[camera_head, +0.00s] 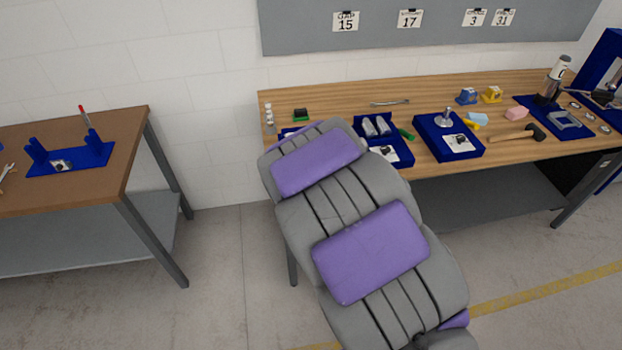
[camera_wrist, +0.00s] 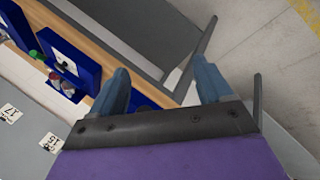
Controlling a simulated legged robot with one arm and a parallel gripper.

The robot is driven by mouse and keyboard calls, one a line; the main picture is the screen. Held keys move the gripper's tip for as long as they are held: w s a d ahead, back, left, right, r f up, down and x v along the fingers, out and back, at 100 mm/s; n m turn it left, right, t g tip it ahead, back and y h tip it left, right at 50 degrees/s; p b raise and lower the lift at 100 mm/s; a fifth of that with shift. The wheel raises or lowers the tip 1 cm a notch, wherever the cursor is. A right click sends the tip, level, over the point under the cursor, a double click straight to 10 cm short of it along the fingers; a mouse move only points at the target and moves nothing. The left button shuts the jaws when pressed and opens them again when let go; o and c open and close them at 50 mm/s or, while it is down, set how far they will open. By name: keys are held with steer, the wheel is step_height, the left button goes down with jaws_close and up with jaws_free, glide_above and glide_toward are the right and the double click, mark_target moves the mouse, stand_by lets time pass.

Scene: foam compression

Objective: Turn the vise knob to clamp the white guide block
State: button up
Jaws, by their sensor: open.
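In the head view, a small grey-blue frame-like piece (camera_head: 564,119), possibly the vise, lies on a blue mat at the right of the wooden workbench. I cannot make out its knob or a white guide block. A blue block with a silver knob-like piece (camera_head: 446,117) stands left of it; I cannot tell whether this belongs to the vise. My gripper (camera_wrist: 160,80) is open and empty in the wrist view, its two blue-grey fingers spread wide. It is tilted against the bench and apart from the things on it. My gripper does not show in the head view.
The wooden workbench (camera_head: 340,97) carries blue trays, a mallet (camera_head: 518,135), a wrench (camera_head: 390,103) and a pink block (camera_head: 516,113). A brown table (camera_head: 90,125) with a blue fixture (camera_head: 70,160) stands at left. Floor between them is clear. My grey-and-purple arm hides part of the bench.

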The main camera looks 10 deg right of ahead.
steer(key=w+d+f+n+t+h+p, duration=0.2)
steer(key=w+d+f+n+t+h, duration=0.15)
steer(key=w+d+f+n, duration=0.35)
steer(key=s+a+r+n+t+y+p, duration=0.25)
steer(key=a+n+t+y, duration=0.65)
steer(key=n, duration=1.2)
steer(key=shift+w+a+t+h+b, duration=0.1)
steer(key=shift+w+a+h+b, duration=0.25)
steer(key=shift+w+b, duration=2.8)
steer(key=shift+w+a+t+h+b, duration=0.15)
steer(key=shift+w+a+h+b, duration=0.2)
steer(key=shift+w+b, duration=2.8)
steer(key=shift+w+a+t+h+b, duration=0.1)
steer(key=shift+w+a+h+b, duration=0.25)
steer(key=shift+w+b, duration=2.8)
steer(key=shift+s, duration=0.3)
steer(key=c, duration=1)
